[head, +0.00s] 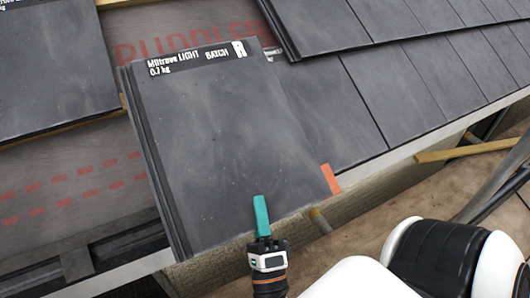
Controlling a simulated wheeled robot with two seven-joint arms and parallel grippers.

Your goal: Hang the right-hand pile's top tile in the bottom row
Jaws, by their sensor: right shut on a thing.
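My right gripper (262,222) is shut on the lower edge of a dark grey tile (215,150). One teal finger lies on the tile's upper face; the other is hidden beneath it. The tile's top edge has a label reading "Miltrove LIGHT", "BATCH R" and "0.7 kg". The tile is over the bottom row's open part, its right side beside or over the laid bottom-row tiles (385,95). I cannot tell whether it rests on the roof or hovers. An orange mark (331,178) shows at its lower right corner.
Bare underlay (70,185) with red print lies open to the left of the held tile. The eaves edge runs below; a wooden batten (465,150) sticks out at right.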

